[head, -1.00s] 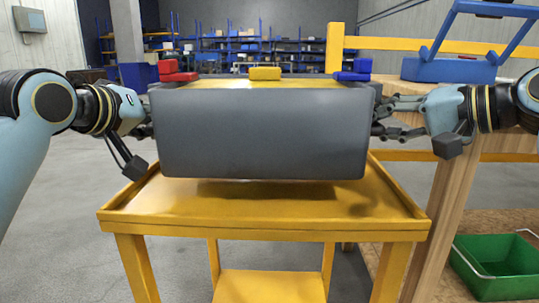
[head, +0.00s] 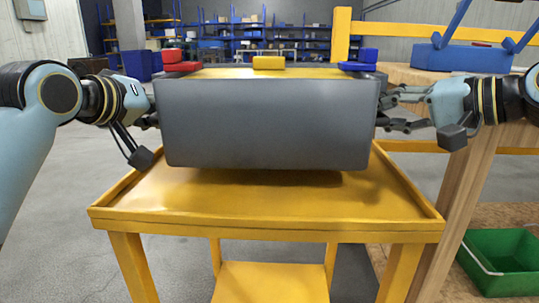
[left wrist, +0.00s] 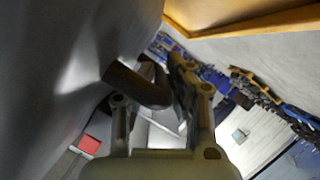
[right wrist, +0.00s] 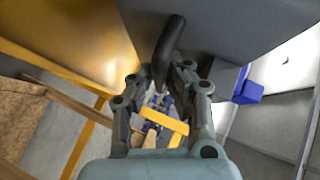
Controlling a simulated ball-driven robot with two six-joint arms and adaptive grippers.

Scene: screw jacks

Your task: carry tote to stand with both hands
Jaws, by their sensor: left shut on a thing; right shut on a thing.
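The grey tote (head: 268,125) is held level between my two grippers, above a yellow cart (head: 270,205); a shadow on the cart's tray shows a gap beneath it. Red (head: 180,60), yellow (head: 268,63) and blue (head: 357,60) blocks show at its top. My left gripper (head: 150,120) is shut on the tote's left handle, a dark bar (left wrist: 140,85) in the left wrist view. My right gripper (head: 385,110) is shut on the right handle, a dark bar (right wrist: 168,50) in the right wrist view. No separate stand can be made out for certain.
A yellow rail (head: 430,35) runs behind. Blue shelves stand far back.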

